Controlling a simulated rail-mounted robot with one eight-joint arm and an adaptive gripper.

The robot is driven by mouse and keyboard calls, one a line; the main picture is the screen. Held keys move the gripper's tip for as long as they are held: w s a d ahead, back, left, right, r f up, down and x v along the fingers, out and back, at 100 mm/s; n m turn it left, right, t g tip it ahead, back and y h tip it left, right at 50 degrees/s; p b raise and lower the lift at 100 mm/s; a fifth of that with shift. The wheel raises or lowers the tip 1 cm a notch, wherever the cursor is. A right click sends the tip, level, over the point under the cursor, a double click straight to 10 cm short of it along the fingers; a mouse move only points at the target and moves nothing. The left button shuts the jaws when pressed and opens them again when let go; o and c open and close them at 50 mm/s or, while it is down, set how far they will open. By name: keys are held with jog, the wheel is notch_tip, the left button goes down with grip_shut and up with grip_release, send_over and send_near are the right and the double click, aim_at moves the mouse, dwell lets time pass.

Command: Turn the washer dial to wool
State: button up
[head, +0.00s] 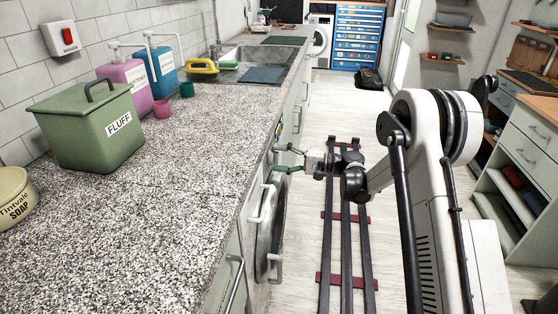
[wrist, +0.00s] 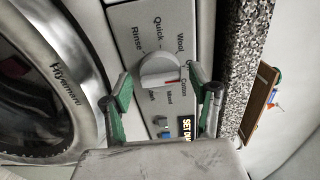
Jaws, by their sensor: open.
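The washer dial (wrist: 160,70) is a round, pale knob with a raised grip and a red mark on the washer's control panel (wrist: 127,17). Its red mark points right in the wrist view, near a label that seems to read Cotton. The Wool label (wrist: 180,44) is above and right of the dial, beside Quick; Rinse is at upper left. My gripper (wrist: 159,76) is open, with one green fingertip on each side of the dial; I cannot tell whether they touch it. In the head view my gripper (head: 284,158) is at the washer's front (head: 268,232), where the dial is hidden.
The speckled countertop (head: 170,200) overhangs beside the panel. It carries a green FLUFF box (head: 90,130), a soap tub (head: 14,196) and pump bottles (head: 130,82). Cabinet handles (head: 235,270) stick out near the washer. My rails run along the open floor (head: 300,240).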

jog(key=shift+a, duration=0.15)
jog(key=shift+c, duration=0.4)
jog(key=c, duration=1)
jog(key=shift+n+b, duration=0.9)
jog(key=shift+n, duration=2.9)
